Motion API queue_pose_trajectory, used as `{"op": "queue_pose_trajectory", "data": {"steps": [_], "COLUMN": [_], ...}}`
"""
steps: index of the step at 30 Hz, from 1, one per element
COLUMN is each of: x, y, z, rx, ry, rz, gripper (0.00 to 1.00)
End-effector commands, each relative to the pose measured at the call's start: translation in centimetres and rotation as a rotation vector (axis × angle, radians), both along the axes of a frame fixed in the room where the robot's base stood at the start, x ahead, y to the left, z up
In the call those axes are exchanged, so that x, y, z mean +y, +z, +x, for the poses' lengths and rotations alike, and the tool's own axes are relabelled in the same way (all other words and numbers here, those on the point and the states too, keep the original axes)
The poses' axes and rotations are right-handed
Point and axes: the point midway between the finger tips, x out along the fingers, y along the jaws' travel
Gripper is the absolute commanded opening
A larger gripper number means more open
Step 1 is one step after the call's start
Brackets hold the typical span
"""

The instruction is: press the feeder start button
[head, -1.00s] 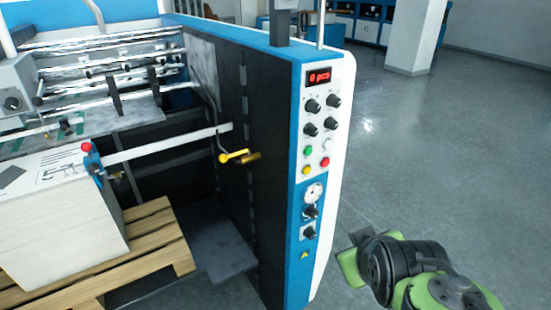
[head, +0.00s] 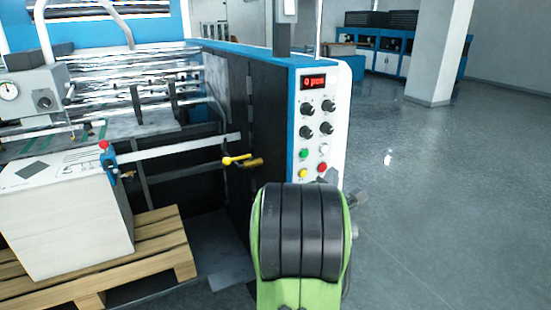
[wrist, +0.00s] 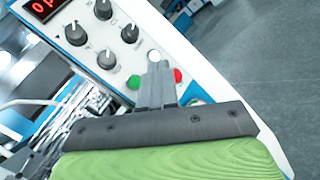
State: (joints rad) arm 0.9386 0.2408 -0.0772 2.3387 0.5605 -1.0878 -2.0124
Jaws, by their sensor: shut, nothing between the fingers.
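The feeder's control panel (head: 322,120) stands upright on the end of the blue and white machine. It carries a green button (head: 303,154), a white button (head: 323,150), a red button (head: 322,167) and a yellow button (head: 303,174). Labels are too small to read, so I cannot tell which is marked start. In the wrist view, my gripper (wrist: 156,72) is shut and empty. Its fingertips appear just below the white button (wrist: 154,56), between the green button (wrist: 133,82) and the red button (wrist: 177,76). The yellow one is hidden there. Contact cannot be told.
Black knobs (head: 317,118) and a red display (head: 313,83) reading 0 pcs sit above the buttons. A yellow-handled lever (head: 237,159) sticks out left of the panel. A paper stack (head: 65,225) rests on a wooden pallet (head: 150,250). Floor to the right is clear.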

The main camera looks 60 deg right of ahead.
Motion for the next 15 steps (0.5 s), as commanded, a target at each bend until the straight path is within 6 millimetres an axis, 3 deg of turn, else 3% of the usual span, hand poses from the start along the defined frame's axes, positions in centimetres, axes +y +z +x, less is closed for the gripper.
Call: {"op": "queue_pose_trajectory", "data": {"steps": [8, 15], "x": [0.0, -1.1], "y": [0.1, -0.1], "z": [0.1, 2.3], "rx": [-0.001, -0.002], "ry": [0.002, 0.003], "rz": [-0.001, -0.002], "gripper": [0.0, 0.0]}}
